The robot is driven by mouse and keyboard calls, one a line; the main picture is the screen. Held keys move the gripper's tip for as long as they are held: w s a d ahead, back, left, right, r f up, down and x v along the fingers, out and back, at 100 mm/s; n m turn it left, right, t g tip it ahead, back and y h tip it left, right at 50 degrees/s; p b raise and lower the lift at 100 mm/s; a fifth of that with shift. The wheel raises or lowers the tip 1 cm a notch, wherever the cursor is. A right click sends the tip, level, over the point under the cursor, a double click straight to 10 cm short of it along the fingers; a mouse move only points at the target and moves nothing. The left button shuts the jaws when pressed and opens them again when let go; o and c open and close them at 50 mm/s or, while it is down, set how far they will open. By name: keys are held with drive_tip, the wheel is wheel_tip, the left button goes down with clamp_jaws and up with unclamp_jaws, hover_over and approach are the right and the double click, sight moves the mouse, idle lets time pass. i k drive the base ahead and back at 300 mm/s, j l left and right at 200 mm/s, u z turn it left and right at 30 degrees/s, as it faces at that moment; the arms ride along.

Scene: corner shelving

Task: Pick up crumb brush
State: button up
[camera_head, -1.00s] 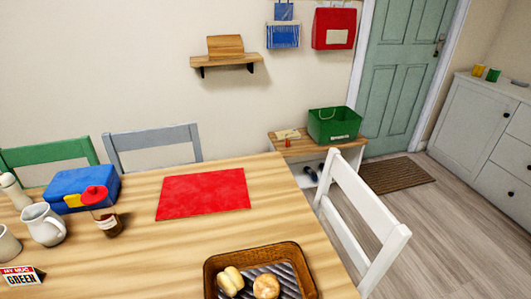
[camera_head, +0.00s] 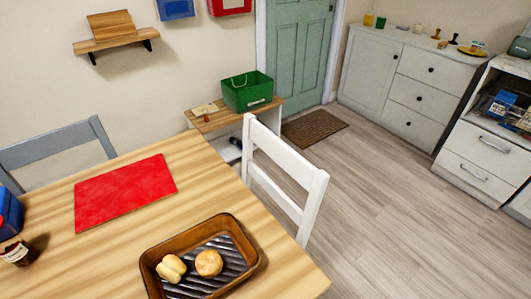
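I cannot make out a crumb brush for certain in the current view. The wooden dining table (camera_head: 120,240) fills the lower left, with a red mat (camera_head: 125,192) and a brown tray (camera_head: 152,262) holding bread rolls on it. Several small objects, too small to identify, stand on the white sideboard (camera_head: 385,75) at the upper right; one is a yellow dish-like item (camera_head: 472,50) with something dark by it. My gripper is not in view.
A white chair (camera_head: 290,180) stands at the table's right side. A low bench (camera_head: 210,122) with a green box (camera_head: 248,92) is by the wall. A white drawer unit (camera_head: 490,150) is at the right. The wooden floor between is clear.

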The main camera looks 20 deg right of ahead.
sight(443, 44)
drive_tip(key=z, duration=1.45)
drive_tip(key=u, duration=2.3)
drive_tip(key=z, duration=2.3)
drive_tip(key=i+u, duration=0.25)
drive_tip(key=k, duration=0.1)
